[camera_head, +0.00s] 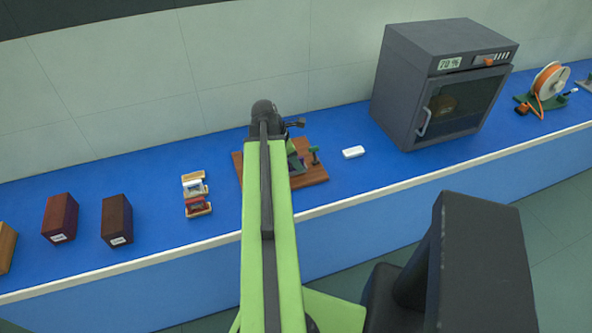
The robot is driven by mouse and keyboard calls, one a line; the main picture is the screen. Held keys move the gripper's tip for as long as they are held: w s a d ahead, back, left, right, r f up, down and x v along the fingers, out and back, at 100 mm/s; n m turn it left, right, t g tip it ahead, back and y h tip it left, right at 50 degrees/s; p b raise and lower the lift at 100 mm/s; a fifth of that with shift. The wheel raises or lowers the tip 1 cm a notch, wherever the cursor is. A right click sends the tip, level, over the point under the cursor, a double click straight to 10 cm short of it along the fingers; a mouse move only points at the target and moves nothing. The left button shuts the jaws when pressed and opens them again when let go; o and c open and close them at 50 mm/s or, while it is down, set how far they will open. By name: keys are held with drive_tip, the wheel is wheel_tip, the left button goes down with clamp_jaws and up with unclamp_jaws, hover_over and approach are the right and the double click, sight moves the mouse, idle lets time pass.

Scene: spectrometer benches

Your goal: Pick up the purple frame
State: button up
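I cannot make out a clearly purple frame in the head view. A brown wooden board (312,175) lies on the blue bench, partly hidden behind my green arm. On it stand a green post (315,155) and a small dark greyish piece, whose colour and shape are hard to tell. My gripper (296,123) is at the far end of my arm, above the back of the board. It is small and dark, mostly hidden by the arm, and its fingers cannot be told apart. I see nothing held in it.
Dark red-brown boxes (60,218) and a small wooden holder (197,208) with white and red pieces stand left. A white block (353,152), a grey oven (440,85) and an orange spool (548,80) stand right. A tiled wall closes the back.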

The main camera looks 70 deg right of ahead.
drive_tip(key=shift+r, duration=0.15)
clamp_jaws()
